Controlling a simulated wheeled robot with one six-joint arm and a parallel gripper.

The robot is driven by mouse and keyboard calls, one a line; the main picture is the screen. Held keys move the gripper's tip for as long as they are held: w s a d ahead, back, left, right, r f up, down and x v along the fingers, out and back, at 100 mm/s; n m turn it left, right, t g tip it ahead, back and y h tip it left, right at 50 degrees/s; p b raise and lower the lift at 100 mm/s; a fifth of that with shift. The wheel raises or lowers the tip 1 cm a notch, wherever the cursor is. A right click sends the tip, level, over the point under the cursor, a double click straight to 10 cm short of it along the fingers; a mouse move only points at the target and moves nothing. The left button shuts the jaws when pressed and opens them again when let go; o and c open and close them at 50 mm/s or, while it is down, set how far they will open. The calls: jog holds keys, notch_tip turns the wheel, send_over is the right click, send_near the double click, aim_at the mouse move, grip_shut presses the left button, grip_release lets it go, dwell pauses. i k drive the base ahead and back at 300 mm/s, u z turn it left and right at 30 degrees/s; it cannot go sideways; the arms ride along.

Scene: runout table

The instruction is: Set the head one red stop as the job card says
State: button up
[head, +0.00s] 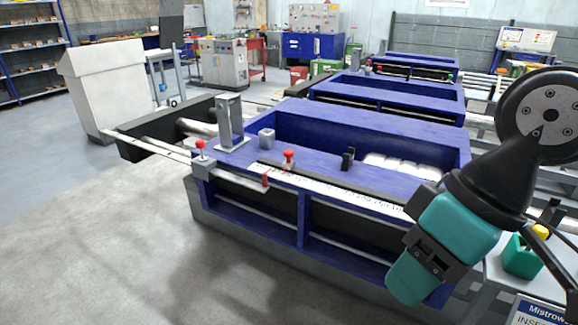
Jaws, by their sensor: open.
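Two red-topped stops show on the nearest blue runout table (230,205); I cannot tell which belongs to head one. One red-knobbed stop (288,158) stands upright near the dark strip behind the white scale (330,190). Another red-knobbed stop (200,149) stands on a grey block at the table's left end. A small red pointer (265,180) sits by the scale's left part. The scale's figures are too small to read. My black and teal arm crosses the right side and hides the scale's right end. No readable job card shows.
A grey upright bracket (230,122) and a small black block (348,158) stand on the table. Further blue tables stand behind. A green box with a yellow top (524,253) and a partly cut sign (541,311) are at lower right. The floor at left is clear.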

aim_at(288, 164)
jog(key=u, duration=0.6)
jog(key=i, duration=1.2)
jog(key=z, duration=0.5)
